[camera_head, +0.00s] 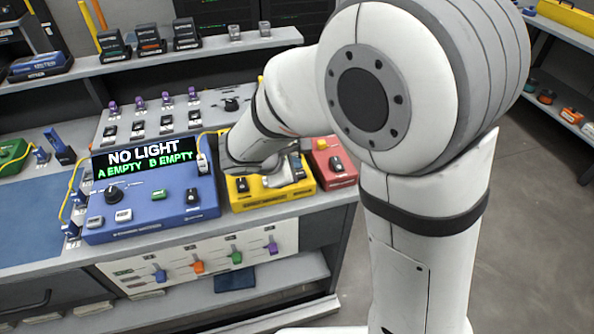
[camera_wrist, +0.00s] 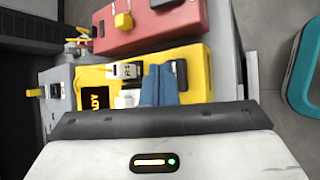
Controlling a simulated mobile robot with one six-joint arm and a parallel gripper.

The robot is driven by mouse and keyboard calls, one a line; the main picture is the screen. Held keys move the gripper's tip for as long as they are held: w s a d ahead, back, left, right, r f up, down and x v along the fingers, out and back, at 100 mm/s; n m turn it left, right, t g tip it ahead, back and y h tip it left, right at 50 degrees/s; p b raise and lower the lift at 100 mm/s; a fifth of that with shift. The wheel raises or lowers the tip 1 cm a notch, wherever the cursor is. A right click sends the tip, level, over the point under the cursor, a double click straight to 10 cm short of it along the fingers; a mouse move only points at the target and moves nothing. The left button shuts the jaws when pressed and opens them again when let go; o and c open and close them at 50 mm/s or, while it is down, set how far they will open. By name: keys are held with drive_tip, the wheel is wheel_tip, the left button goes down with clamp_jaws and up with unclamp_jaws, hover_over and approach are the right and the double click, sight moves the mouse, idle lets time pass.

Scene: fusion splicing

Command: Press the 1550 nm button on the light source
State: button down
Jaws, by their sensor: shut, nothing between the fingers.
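My gripper (camera_wrist: 160,72) is shut and empty, its two blue fingers together in the wrist view. The fingertips overlap the yellow box (camera_wrist: 197,73), between a white button (camera_wrist: 127,70) with dark markings and a black switch (camera_wrist: 180,74). I cannot tell whether they touch it. A second white button (camera_wrist: 127,98) lies left of the fingers, beside a display ending in "ADY" (camera_wrist: 95,101). The yellow box also shows in the head view (camera_head: 240,204), partly hidden by my arm. No 1550 nm label is readable, so I cannot confirm which box is the light source.
A red box (camera_wrist: 152,28) stands beside the yellow one. A blue unit (camera_head: 150,215) reading "NO LIGHT, A EMPTY, B EMPTY" stands left of it. Several controls fill the grey panel (camera_head: 180,102) behind. Floor (camera_head: 530,230) is open at the right.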

drive_tip(key=shift+r+p, duration=1.9)
drive_tip(key=shift+r, duration=0.65)
drive_tip(key=shift+d, duration=0.1)
drive_tip(key=s+d+r+m+g+p, duration=0.1)
drive_tip(key=s+d+r+m+g, duration=0.1)
drive_tip(key=s+d+m, duration=0.3)
drive_tip(key=s+d+r+m+g, duration=0.2)
drive_tip(key=d+m, duration=0.1)
drive_tip(key=d, duration=0.3)
drive_tip(key=s+d+r+m+y, duration=0.1)
drive_tip(key=s+d+m+y, duration=0.1)
drive_tip(key=s+m, duration=0.3)
drive_tip(key=s+d+r+m+y+p, duration=0.1)
drive_tip(key=s+r+m+y, duration=0.1)
drive_tip(key=s+m, duration=0.4)
drive_tip(key=shift+s+d+r+g+y, duration=0.15)
drive_tip(key=shift+d+g+y, duration=0.2)
drive_tip(key=shift+y, duration=0.45)
